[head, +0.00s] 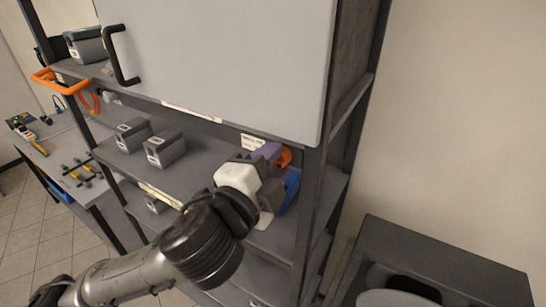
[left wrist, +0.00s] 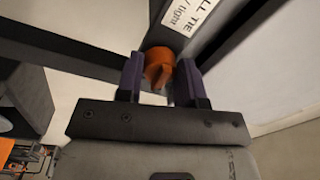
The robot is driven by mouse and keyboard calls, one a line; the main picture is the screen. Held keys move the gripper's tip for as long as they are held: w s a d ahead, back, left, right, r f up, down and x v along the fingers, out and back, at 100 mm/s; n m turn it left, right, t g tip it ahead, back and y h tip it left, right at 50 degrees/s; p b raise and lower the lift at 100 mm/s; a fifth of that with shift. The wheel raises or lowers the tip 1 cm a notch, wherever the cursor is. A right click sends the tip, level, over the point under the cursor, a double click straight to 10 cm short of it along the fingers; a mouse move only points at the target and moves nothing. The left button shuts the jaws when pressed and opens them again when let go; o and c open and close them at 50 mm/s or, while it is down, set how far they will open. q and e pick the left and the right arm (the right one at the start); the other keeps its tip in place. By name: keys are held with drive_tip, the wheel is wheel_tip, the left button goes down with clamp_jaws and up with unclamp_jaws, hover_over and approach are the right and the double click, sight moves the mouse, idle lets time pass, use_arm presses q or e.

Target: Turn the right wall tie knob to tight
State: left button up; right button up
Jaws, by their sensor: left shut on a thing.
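The right wall tie knob is orange and round with a raised grip. It shows between my left gripper's fingers in the left wrist view (left wrist: 159,68), and partly in the head view (head: 285,157) beside the shelf's right upright. My left gripper (left wrist: 160,82) has purple fingers on either side of the knob and is shut on it; in the head view the gripper (head: 277,158) reaches in under the white panel. A label (left wrist: 189,14) reading "...LL TIE" and "/ tight" is above the knob. The knob's exact turn is hard to tell. My right gripper is not in view.
The grey shelf unit (head: 313,215) has a large white panel (head: 225,65) with a black handle (head: 119,58) above the gripper. Grey boxes (head: 164,149) stand on the shelf to the left. A dark cabinet (head: 440,265) stands at the lower right.

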use_arm(q)
drive_tip(key=shift+m, duration=0.6)
drive_tip(key=o, duration=0.9)
